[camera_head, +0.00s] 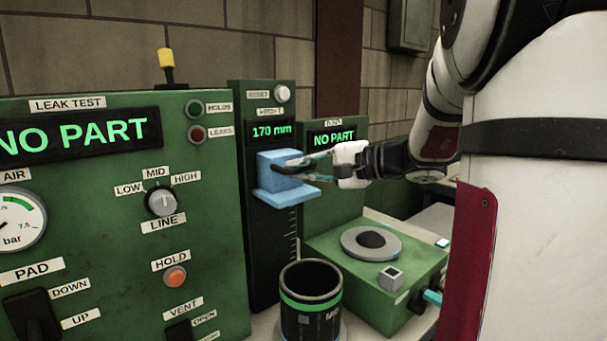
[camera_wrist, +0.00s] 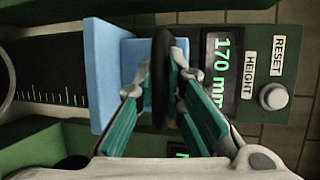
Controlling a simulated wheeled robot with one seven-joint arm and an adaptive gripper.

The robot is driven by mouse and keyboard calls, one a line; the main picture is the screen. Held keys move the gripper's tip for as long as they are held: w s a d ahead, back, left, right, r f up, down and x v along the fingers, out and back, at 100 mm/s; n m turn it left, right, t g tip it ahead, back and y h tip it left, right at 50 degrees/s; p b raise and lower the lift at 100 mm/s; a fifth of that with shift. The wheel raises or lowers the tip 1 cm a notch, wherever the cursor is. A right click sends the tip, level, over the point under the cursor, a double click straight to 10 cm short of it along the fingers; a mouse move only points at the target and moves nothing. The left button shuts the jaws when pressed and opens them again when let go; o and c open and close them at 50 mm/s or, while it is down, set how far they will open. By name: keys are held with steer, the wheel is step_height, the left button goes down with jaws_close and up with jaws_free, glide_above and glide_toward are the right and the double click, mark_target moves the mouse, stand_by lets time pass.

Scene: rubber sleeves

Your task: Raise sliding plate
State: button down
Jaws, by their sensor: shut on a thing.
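The blue sliding plate (camera_head: 286,194) is high on the dark vertical scale of the green height gauge (camera_head: 263,230), just below a display reading 170 mm. It also shows in the wrist view (camera_wrist: 104,75). My gripper (camera_head: 298,169) is at the front of the blue piece, shut on a black handle. In the wrist view my gripper (camera_wrist: 166,85) has its green-edged fingers on either side of this black handle (camera_wrist: 161,50). The handle's far attachment to the blue block is partly hidden by the fingers.
A black cup-like cylinder with a green band (camera_head: 310,300) stands below the plate. A green leak test panel (camera_head: 120,230) is at left. A green box with a round grey disc (camera_head: 371,243) is at right. A RESET button (camera_head: 282,93) sits above the display.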

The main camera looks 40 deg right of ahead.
steer(key=shift+r, duration=0.3)
steer(key=c, duration=1.7)
jaws_free()
steer(key=shift+o, duration=0.2)
steer(key=shift+s, duration=0.1)
steer(key=v, duration=1.1)
steer(key=shift+s+d, duration=0.25)
steer(key=shift+s, duration=0.1)
